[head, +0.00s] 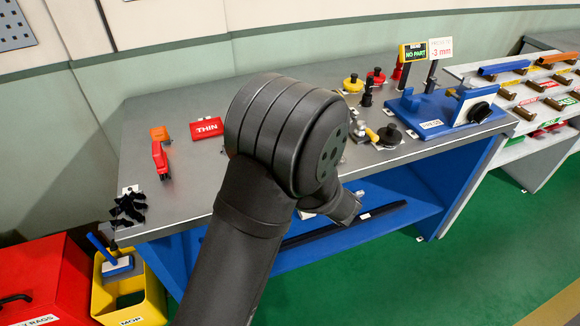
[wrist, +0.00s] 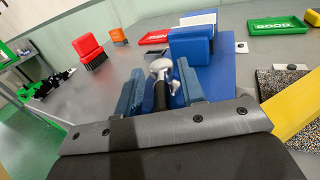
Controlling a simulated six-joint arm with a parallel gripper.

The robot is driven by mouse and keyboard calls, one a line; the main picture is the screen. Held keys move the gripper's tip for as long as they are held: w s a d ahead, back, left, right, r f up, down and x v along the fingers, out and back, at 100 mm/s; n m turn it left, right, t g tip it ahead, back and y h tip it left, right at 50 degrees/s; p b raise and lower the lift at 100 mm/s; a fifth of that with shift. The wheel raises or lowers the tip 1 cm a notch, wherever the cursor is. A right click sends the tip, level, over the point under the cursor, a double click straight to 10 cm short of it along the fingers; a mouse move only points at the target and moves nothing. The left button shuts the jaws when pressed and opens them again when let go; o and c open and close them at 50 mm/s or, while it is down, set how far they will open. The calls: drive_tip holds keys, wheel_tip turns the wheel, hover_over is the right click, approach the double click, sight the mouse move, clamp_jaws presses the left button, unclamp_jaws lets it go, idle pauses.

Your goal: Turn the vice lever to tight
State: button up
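The vice shows in the wrist view as a blue jaw block (wrist: 190,46) on a flat blue base (wrist: 219,72). Its lever (wrist: 160,68) has a silvery metal head and a dark handle pointing back toward the camera. My gripper (wrist: 159,78) has its two blue-grey fingers on either side of the lever, with a gap showing on both sides. The gripper is open, and contact with the lever is not visible. In the head view my arm covers the vice and lever, and the fingers cannot be made out.
A red brush (wrist: 88,51) and orange block (wrist: 118,36) stand at left. A red THIN tray (head: 207,127) lies behind. A green GOOD tray (wrist: 278,26), dark textured pad (wrist: 285,88) and yellow piece (wrist: 297,105) are at right. Another blue fixture (head: 440,115) stands farther right.

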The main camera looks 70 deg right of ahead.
drive_tip(key=v, duration=1.7)
drive_tip(key=shift+s, duration=0.15)
